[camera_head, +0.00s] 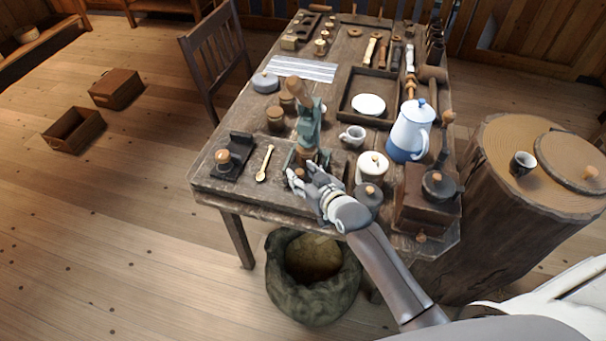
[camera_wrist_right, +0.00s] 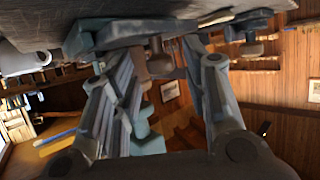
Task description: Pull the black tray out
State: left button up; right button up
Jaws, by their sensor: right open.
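A green upright press (camera_head: 308,130) with a wooden handle stands near the table's front edge. My right gripper (camera_head: 304,178) is open at the front of its base, beside a small wooden knob. In the right wrist view the gripper (camera_wrist_right: 150,62) has its fingers apart, with a brown knob-like part (camera_wrist_right: 160,62) between them; contact cannot be told. A flat black tray-like piece (camera_head: 240,146) with a wooden-knobbed tool on it lies at the front left of the table. Whether this or a part under the press is the black tray, I cannot tell. My left gripper is not in view.
On the wooden table (camera_head: 255,196), a wooden spoon (camera_head: 265,164) lies left of the press. A sack (camera_head: 312,282) is below the front edge.

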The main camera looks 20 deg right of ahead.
jog(key=shift+w+a+f, duration=0.1)
jog(key=shift+w, duration=0.15)
grip_shut()
